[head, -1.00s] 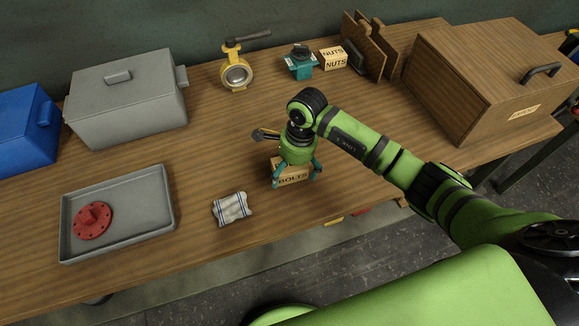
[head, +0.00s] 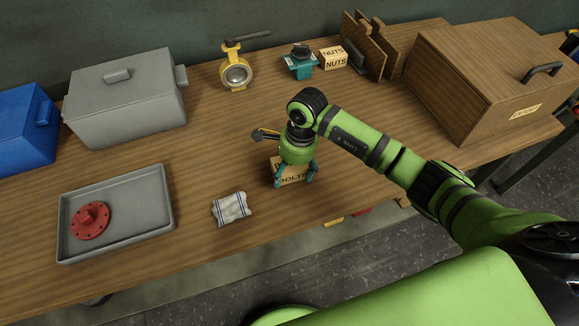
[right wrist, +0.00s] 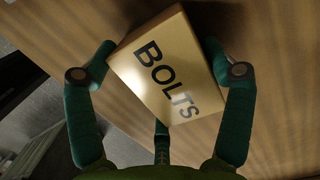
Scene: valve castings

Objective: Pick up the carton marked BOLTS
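The BOLTS carton (head: 291,174) is a small tan box with dark lettering near the front edge of the wooden table. In the right wrist view the carton (right wrist: 160,70) fills the middle, turned at an angle to the fingers, its lettered face towards the camera. My right gripper (head: 294,182) is over it from above, its teal fingers drawn in around it. In the right wrist view the gripper (right wrist: 158,52) has a fingertip against or very close to each side of the carton, and a third finger at its lower edge. My left gripper is not in view.
A folded cloth (head: 231,208) lies left of the carton. A grey tray (head: 145,222) holds a red flange (head: 91,221). Behind stand a grey lidded box (head: 125,105), a yellow valve (head: 236,75), a teal valve (head: 300,62), NUTS cartons (head: 335,60) and a wooden chest (head: 470,80).

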